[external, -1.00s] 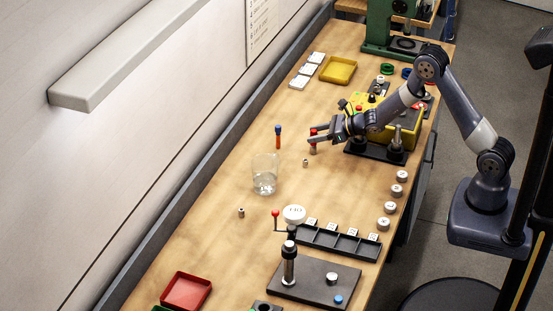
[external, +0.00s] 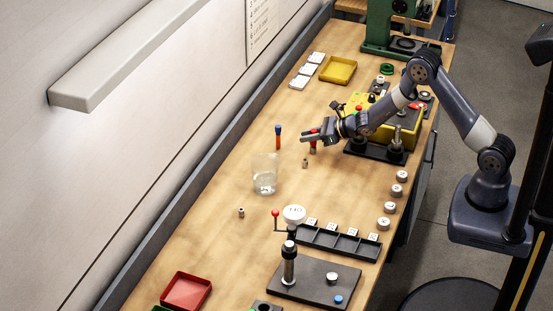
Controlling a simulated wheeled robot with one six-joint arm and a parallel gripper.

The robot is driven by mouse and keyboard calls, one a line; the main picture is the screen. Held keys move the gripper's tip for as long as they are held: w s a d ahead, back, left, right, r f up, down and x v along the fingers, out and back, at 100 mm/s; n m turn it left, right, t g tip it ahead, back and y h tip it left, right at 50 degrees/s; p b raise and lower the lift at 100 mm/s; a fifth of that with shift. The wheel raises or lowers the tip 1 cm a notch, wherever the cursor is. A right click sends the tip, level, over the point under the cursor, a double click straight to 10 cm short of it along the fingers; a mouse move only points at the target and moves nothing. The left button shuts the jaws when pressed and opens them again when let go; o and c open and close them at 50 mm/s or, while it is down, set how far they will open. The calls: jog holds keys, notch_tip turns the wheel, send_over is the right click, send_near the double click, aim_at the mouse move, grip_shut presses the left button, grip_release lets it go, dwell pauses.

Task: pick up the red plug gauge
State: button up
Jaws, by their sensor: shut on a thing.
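The red plug gauge (external: 313,146) stands upright near the middle of the bench, with its lower part showing just below my fingers. My gripper (external: 311,136) reaches in from the right, level with the bench, and is shut on the gauge. The fingers hide the gauge's middle. I cannot tell whether its foot is clear of the bench top.
A glass beaker (external: 265,178) and a small metal piece (external: 305,163) are nearer the camera.

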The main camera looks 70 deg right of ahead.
grip_shut()
